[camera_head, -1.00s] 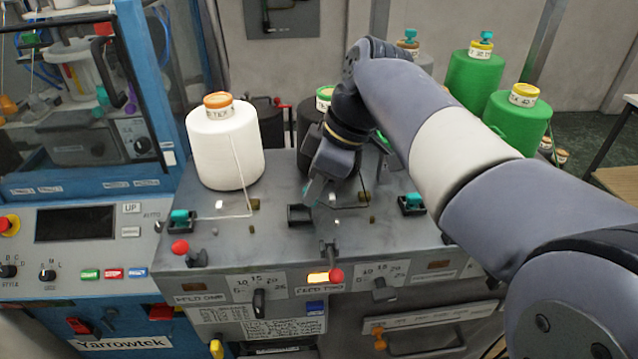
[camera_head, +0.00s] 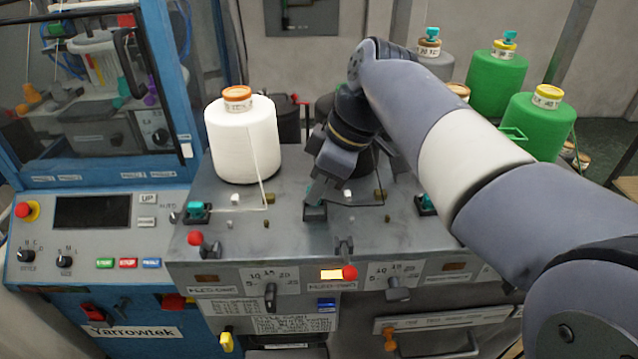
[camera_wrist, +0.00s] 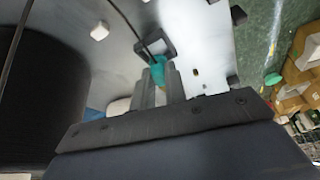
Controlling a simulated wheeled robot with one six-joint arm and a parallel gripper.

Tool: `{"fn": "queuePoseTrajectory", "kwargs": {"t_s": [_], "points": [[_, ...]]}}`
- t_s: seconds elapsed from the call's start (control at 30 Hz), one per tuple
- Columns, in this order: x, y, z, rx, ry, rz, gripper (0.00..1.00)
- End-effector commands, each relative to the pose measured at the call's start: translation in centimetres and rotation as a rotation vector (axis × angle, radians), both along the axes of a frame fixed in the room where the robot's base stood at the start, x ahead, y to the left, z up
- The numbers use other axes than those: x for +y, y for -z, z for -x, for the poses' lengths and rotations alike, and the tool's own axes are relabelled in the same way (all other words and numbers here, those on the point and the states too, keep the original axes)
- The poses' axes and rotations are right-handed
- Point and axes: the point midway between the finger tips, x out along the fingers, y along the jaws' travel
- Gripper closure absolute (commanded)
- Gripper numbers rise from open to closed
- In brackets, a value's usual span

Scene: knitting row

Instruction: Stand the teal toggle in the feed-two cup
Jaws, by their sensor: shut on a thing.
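My gripper (camera_head: 318,187) points down over the feed-two cup (camera_head: 315,212), a small dark square holder on the grey feed deck. In the wrist view my gripper (camera_wrist: 160,88) is shut on the teal toggle (camera_wrist: 158,70). The toggle's far end is right at the cup (camera_wrist: 155,48); I cannot tell whether it is inside or just above. In the head view the fingers hide most of the toggle. Other teal toggles stand in the left cup (camera_head: 197,210) and the right cup (camera_head: 426,203).
A white yarn cone (camera_head: 243,142) stands left of the arm. A black cone (camera_wrist: 40,95) is close beside my gripper. Two red-knobbed levers, one at left (camera_head: 197,239) and one at the middle (camera_head: 348,271), are at the deck front. Green cones (camera_head: 497,84) stand behind at right.

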Motion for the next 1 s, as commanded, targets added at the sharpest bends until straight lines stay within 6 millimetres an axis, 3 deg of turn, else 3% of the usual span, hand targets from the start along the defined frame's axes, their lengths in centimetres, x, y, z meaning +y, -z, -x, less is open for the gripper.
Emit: {"fn": "queuePoseTrajectory", "kwargs": {"t_s": [1.0], "points": [[0.0, 2.1, 0.0, 0.000, 0.000, 0.000, 1.00]]}}
